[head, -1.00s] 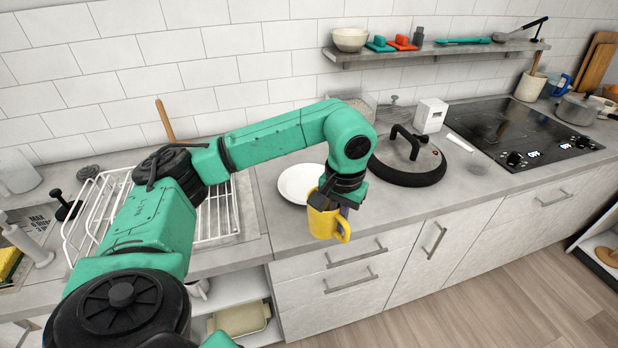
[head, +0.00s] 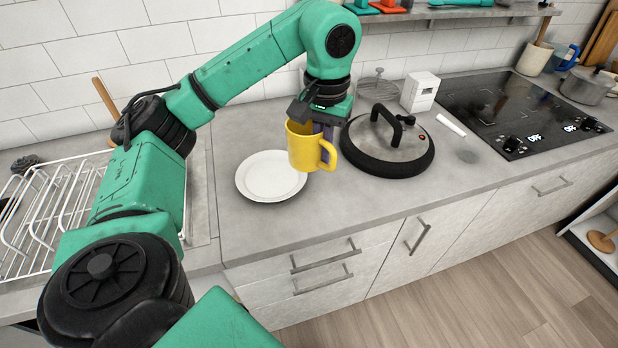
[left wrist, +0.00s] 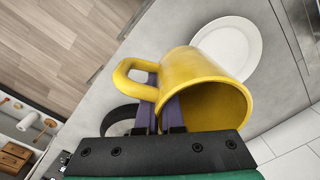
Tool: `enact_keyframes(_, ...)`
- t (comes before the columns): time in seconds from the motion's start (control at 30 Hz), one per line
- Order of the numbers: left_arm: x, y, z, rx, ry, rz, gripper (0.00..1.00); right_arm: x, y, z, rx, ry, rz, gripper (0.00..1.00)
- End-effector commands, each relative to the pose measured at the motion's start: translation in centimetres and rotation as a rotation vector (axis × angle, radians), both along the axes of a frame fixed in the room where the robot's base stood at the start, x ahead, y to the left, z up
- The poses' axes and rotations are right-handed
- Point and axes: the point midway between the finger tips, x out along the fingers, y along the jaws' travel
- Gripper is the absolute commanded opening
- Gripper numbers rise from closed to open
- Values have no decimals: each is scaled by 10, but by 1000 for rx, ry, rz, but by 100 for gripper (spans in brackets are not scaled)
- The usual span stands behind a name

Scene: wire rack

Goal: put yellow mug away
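The yellow mug (head: 304,148) is upright in the head view, above the counter between the white plate and the black-rimmed lid. My left gripper (head: 322,128) points down and is shut on the mug's wall on the handle side. In the left wrist view the mug (left wrist: 205,85) fills the middle, with its opening facing the camera and its handle to the left. The fingers of my left gripper (left wrist: 160,108) show there, one partly hidden by the mug. My right gripper does not show.
A white plate (head: 271,177) lies on the counter left of the mug. The lid (head: 388,150) stands close on its right. A wire rack (head: 50,215) is at the left, partly behind my arm. A shelf (head: 450,13) runs along the wall above. The front counter strip is clear.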

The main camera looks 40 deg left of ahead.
Motion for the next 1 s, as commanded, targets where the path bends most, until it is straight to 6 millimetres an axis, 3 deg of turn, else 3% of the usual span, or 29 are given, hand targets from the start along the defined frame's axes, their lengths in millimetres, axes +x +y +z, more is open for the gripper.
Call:
enact_keyframes(0.03,-1,-1,-29,-1,6,-3,0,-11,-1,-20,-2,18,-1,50)
enact_keyframes(0.13,-1,-1,-62,-3,7,-3,0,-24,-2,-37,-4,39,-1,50)
enact_keyframes(0.27,-1,-1,-96,-2,4,-1,0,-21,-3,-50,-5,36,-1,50)
enact_keyframes(0.5,0,0,-130,1,2,-1,0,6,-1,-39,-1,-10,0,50)
enact_keyframes(0.6,0,0,-142,0,0,-1,0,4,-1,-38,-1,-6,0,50)
enact_keyframes(0.9,0,0,-147,0,-1,-1,0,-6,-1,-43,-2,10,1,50)
enact_keyframes(1.0,0,0,-146,0,-1,-1,34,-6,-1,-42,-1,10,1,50)
